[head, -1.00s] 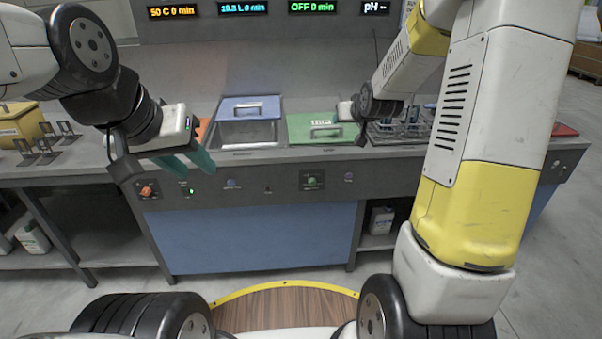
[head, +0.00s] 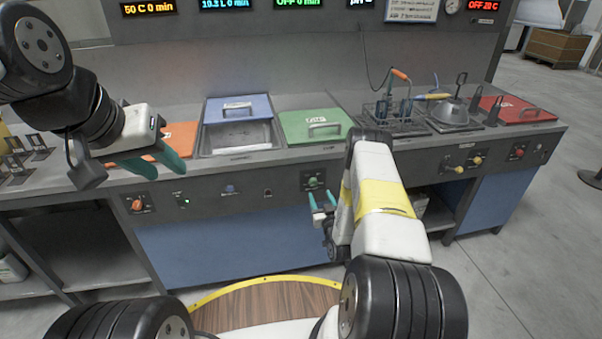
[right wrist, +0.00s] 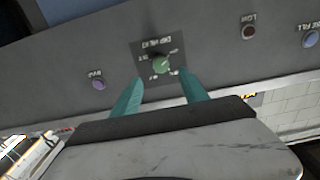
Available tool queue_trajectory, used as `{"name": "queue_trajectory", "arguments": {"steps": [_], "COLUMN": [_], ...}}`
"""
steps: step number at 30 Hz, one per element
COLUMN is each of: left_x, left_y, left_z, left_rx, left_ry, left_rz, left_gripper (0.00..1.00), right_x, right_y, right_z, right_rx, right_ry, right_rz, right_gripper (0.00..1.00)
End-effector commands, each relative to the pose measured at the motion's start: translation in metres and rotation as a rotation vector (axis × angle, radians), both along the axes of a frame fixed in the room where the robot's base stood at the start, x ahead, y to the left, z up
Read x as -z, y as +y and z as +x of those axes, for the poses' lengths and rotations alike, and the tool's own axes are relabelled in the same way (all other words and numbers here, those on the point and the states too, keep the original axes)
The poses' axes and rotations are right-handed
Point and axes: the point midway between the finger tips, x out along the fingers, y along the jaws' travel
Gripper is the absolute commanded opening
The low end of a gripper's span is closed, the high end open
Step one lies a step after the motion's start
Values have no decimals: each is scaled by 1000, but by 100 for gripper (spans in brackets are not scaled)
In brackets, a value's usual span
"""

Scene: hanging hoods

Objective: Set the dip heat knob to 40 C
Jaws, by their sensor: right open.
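The dip heat knob (head: 313,183) is a green knob on a dark label plate in the counter's front panel, below the green lid. In the right wrist view the green knob (right wrist: 161,64) shows upside down with its scale, too small to read surely. My right gripper (head: 322,199) is open and empty in front of and just below the knob. In the right wrist view its teal fingers (right wrist: 160,80) point at the knob, one to each side and apart from it. My left gripper (head: 165,170) is open and empty above the counter's left front edge.
The green display (head: 298,3) reads OFF 0 min. An orange knob (head: 137,204) sits left on the panel, and a purple button (right wrist: 98,84) beside the dip heat plate. A green lid (head: 300,126), blue lid (head: 238,108) and wire rack (head: 395,120) are on top.

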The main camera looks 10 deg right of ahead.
Motion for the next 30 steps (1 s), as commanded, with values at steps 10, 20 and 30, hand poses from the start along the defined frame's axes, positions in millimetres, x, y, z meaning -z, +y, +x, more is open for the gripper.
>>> {"name": "queue_trajectory", "arguments": {"steps": [10, 20, 30], "left_x": [0, 0, 0], "left_y": [0, 0, 0], "left_z": [0, 0, 0], "left_rx": [0, 0, 0], "left_ry": [0, 0, 0], "left_rz": [0, 0, 0], "left_gripper": [36, 36, 36], "right_x": [2, 3, 3], "right_y": [2, 3, 3], "right_z": [37, 73, 75], "right_rx": [-1, 0, 0], "right_ry": [-12, -8, -7], "right_rz": [0, 2, 2], "right_gripper": [52, 52, 40]}}
